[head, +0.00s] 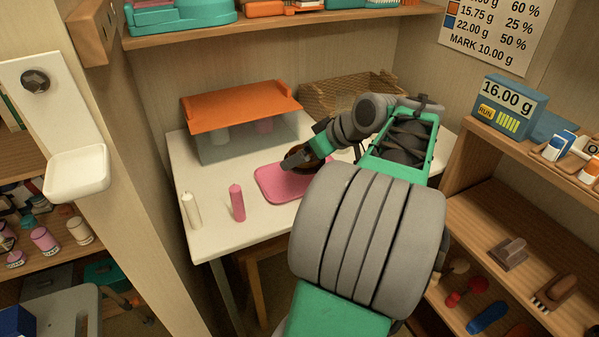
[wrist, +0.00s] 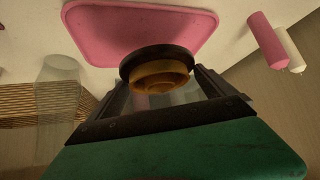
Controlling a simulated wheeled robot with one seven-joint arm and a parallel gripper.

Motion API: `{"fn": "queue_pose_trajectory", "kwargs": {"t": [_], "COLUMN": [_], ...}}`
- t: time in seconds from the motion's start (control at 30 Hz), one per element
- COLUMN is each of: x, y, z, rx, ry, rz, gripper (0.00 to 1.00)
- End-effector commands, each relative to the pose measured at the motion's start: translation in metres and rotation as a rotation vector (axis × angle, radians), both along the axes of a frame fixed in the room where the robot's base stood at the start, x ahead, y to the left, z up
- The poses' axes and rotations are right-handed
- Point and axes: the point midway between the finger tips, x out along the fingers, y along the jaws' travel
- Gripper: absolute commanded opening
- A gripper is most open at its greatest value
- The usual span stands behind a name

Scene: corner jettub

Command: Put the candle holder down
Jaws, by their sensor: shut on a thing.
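My gripper (head: 302,158) is shut on the candle holder, a round brown piece with a dark rim (wrist: 157,66). In the wrist view the holder sits between the two fingers (wrist: 162,84). In the head view only a brown bit of it shows behind the gripper. A pink tray with rounded corners (head: 272,190) lies on the white table under and beside the gripper. The tray also shows in the wrist view (wrist: 125,30), partly overlapped by the holder. I cannot tell whether the holder touches the tray.
A pink candle (head: 237,204) and a white candle (head: 191,211) stand left of the tray on the table (head: 215,240). Behind is a clear box with an orange lid (head: 240,107). A shelf hangs above.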

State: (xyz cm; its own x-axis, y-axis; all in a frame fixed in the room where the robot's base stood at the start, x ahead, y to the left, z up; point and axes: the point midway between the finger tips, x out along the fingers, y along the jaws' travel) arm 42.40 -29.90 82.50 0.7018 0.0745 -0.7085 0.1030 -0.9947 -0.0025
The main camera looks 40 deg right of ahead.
Motion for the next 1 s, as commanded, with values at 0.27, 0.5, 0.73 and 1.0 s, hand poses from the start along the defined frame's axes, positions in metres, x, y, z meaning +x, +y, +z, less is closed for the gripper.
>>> {"fn": "queue_pose_trajectory", "kwargs": {"t": [0.27,0.5,0.73,1.0], "x": [0.027,0.03,0.03,0.03], "y": [-0.009,-0.01,-0.01,-0.009], "z": [-0.033,-0.066,-0.066,-0.069], "rx": [-0.004,-0.005,-0.005,-0.002], "ry": [-0.003,-0.004,-0.004,-0.001], "rz": [0.004,0.004,0.004,0.004], "gripper": [0.29,0.29,0.29,1.0]}}
